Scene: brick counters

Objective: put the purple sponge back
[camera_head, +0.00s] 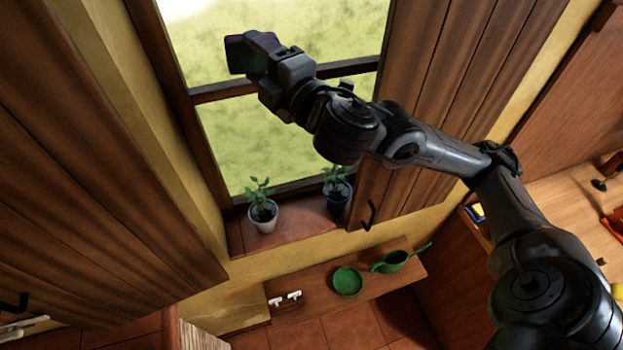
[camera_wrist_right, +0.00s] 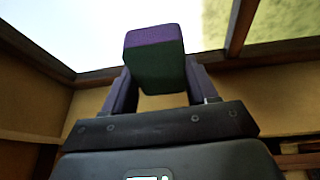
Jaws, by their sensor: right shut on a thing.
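My right gripper (camera_head: 243,52) is raised in front of the upper window pane in the head view, its arm coming in from the right. In the right wrist view, its two fingers are shut on the purple sponge (camera_wrist_right: 153,62). The sponge is a block with a purple top end and a dark green face, and it sticks up beyond the fingertips. In the head view the sponge is dark and hard to tell from the fingers. My left gripper is not in view.
Open wooden shutters flank the window (camera_head: 250,130). Two potted plants, one in a white pot (camera_head: 263,217) and one in a blue pot (camera_head: 337,192), stand on the sill. A lower shelf holds a green plate (camera_head: 347,281) and a green watering can (camera_head: 392,262). A wooden counter (camera_head: 570,210) is at right.

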